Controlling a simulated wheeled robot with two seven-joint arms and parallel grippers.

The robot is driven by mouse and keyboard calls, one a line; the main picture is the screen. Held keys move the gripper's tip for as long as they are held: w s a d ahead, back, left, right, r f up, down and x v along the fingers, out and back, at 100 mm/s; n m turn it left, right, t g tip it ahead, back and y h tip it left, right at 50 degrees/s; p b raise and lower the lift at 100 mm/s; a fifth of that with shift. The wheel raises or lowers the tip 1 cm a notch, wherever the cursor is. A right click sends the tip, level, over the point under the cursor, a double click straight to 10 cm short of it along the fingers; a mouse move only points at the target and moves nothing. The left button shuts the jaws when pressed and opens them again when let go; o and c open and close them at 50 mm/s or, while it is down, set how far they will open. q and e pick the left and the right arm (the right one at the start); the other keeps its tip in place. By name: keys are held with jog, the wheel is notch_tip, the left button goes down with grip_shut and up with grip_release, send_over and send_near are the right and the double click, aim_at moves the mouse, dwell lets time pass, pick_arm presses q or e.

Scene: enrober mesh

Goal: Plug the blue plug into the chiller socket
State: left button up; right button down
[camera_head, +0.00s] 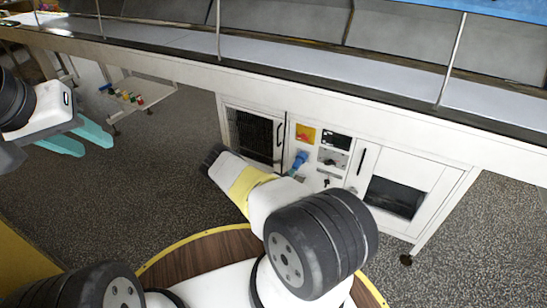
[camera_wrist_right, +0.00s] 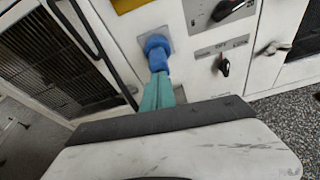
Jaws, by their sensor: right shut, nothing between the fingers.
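The blue plug (camera_head: 300,158) is at the white cabinet's control panel. In the right wrist view the blue plug (camera_wrist_right: 156,52) sits against a square grey socket plate (camera_wrist_right: 146,38) and points out from it; how deep it sits cannot be told. My right gripper (camera_wrist_right: 158,82) has its teal fingers shut together, with their tips right at the plug's outer end; whether they touch it is unclear. In the head view my right gripper (camera_head: 292,173) is mostly hidden behind its wrist. My left gripper (camera_head: 85,139) is open and empty, far left above the floor.
A long conveyor (camera_head: 300,50) overhangs. A small shelf (camera_head: 145,95) holds several coloured pieces.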

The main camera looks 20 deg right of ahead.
jog(key=shift+x, duration=0.8)
jog(key=shift+w+d+r, duration=0.1)
jog(key=shift+w+d, duration=0.1)
jog(key=shift+a, duration=0.1)
